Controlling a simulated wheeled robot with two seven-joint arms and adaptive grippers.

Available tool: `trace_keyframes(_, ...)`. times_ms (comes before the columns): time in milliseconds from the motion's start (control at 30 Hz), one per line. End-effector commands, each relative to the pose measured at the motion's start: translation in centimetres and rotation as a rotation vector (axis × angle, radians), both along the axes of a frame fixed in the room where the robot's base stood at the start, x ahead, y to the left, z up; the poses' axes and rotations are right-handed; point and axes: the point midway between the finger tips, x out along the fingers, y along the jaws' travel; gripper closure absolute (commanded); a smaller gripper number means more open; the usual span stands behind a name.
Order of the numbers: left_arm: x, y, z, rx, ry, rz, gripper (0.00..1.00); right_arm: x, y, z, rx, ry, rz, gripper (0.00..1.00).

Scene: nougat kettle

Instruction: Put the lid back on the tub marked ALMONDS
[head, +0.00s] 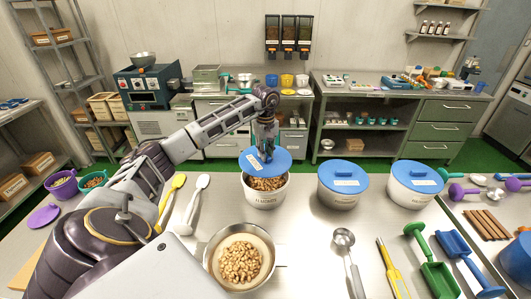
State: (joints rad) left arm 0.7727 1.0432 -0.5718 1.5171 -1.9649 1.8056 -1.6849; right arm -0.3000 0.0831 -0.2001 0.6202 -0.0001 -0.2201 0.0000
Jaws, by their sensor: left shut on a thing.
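An open white tub (264,200) stands on the steel table, with brown nuts (268,183) showing at its front. The dark lettering on its front is too small to read surely. My left gripper (266,150) is shut on a blue lid (280,163) that carries a white label. The lid is over the back part of the tub's mouth and leaves the front uncovered. I cannot tell whether it touches the rim. My right gripper is not in view.
Two white tubs with blue lids, a middle one (341,190) and a right one (413,185), stand to the right. A metal bowl of nuts (240,232) is in front. A metal scoop (344,238), yellow thermometer (392,270) and green scoop (435,270) lie at front right.

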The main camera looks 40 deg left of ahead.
Motion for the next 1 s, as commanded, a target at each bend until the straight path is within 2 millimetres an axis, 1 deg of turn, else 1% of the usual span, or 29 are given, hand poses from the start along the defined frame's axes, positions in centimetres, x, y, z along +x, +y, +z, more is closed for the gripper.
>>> trace_keyframes(367, 0.0, 0.0, -0.6, 0.000, 0.000, 0.001, 1.00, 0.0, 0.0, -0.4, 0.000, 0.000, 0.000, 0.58)
trace_keyframes(1000, 0.0, 0.0, -4.3, -0.001, -0.001, 0.000, 1.00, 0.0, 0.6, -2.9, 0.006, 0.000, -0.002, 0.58)
